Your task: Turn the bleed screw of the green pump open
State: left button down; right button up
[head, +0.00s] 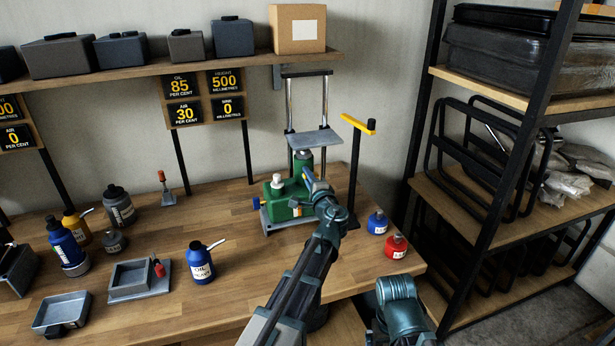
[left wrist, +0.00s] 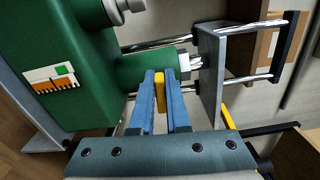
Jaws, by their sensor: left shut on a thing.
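The green pump (head: 280,210) stands on a grey base on the workbench, below a metal frame with a plate. Its green body (left wrist: 80,75) also fills the upper left of the left wrist view, with a level gauge on its side. My left gripper (head: 311,182) is at the pump's right side. In the left wrist view its blue fingers (left wrist: 160,95) are shut on a small yellow piece, which looks like the bleed screw (left wrist: 160,92), beside the green cylinder. In the head view the fingers and arm hide this screw. My right gripper is out of view.
A yellow-handled lever (head: 358,125) rises right of the pump. A blue bottle (head: 377,222) and a red bottle (head: 396,246) stand near the bench's right edge. An oil can (head: 201,264) and a grey tray (head: 62,315) are at left. A black rack (head: 500,180) stands right.

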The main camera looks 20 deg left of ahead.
pick_arm(q)
jog(key=shift+f+n, duration=0.1)
jog(key=shift+n, duration=0.4)
jog(key=c, duration=0.9)
grip_release()
jog(key=v, duration=1.4)
